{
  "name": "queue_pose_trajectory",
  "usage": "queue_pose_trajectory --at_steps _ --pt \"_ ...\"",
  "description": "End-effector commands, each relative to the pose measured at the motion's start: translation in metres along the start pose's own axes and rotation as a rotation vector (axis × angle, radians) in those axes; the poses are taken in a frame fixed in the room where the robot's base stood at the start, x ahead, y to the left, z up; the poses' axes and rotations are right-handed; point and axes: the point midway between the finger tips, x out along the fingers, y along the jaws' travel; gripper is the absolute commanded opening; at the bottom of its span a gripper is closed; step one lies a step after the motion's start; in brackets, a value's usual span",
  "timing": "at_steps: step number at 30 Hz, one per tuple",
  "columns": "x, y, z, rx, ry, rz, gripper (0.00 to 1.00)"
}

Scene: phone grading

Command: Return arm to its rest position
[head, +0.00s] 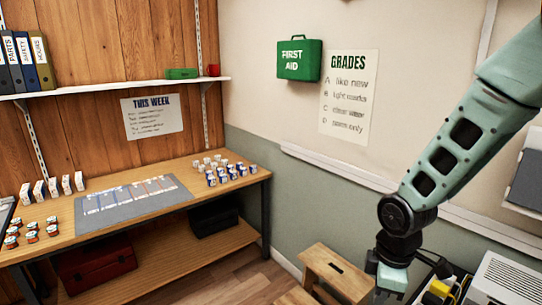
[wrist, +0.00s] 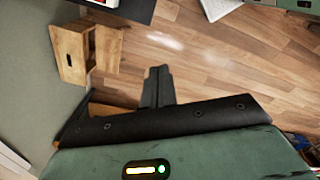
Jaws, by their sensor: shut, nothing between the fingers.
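My arm reaches in from the upper right of the head view and bends downward at a dark joint. My gripper (head: 391,281) hangs at the lower right of the head view, in front of the wall and beside a wooden stool. In the wrist view my gripper (wrist: 158,72) has its two dark fingers together, pointing out over the wood floor. It is shut with nothing held. The fingertips are partly cut off or small in the head view.
The wooden stool (head: 337,272) stands left of my gripper and also shows in the wrist view (wrist: 72,55). A workbench (head: 243,181) with a grey mat (head: 100,212) and small boxes is at the left. A pale machine (head: 505,278) is at the lower right.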

Motion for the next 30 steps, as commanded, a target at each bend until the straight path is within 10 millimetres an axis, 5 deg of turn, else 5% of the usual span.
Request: queue_pose_trajectory --at_steps 6,13,18,30 --pt "-0.039 -0.102 -0.028 0.246 0.016 -0.008 0.0" --pt "-0.058 -0.185 -0.02 0.456 0.015 -0.027 0.0" --pt "-0.062 -0.208 -0.013 0.522 0.012 -0.033 0.0" --pt "-0.063 -0.21 -0.013 0.531 0.011 -0.035 0.0"
